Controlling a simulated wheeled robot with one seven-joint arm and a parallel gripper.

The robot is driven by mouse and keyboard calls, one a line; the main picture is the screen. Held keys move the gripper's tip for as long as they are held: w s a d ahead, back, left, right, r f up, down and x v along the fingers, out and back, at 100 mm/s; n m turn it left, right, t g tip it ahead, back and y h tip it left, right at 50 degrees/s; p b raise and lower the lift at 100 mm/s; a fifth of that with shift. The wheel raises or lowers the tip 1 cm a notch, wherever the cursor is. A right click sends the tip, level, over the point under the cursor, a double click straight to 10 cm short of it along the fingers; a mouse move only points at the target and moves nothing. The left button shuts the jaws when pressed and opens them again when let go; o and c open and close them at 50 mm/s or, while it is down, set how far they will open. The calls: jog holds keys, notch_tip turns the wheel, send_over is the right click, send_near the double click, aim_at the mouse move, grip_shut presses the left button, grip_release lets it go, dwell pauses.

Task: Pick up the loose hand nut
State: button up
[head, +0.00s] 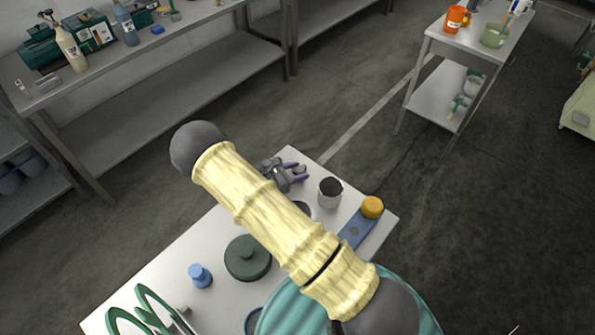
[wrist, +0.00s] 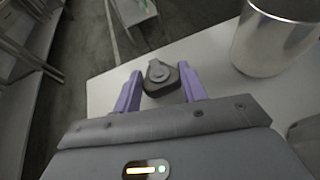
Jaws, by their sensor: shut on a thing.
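The loose hand nut (wrist: 158,76) is a dark grey, rounded-cornered piece with a lighter raised middle. In the wrist view it sits between the two purple fingers of my gripper (wrist: 160,88), near the fingertips. My gripper is shut on it. In the head view my gripper (head: 296,175) is at the far corner of the white table (head: 165,268), and the nut is only a small grey patch there. I cannot tell whether the nut touches the table top or is just above it.
A metal cup (head: 330,192) stands close to the right of my gripper. A blue plate with an orange knob (head: 372,207), a dark green round lid (head: 248,258), a blue knob (head: 200,275) and green hoops (head: 150,310) share the table. Open floor lies beyond its far edge.

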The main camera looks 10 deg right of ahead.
aim_at(296, 171)
notch_tip(296, 171, up, 10)
jog(key=p, duration=0.6)
jog(key=shift+p, duration=0.3)
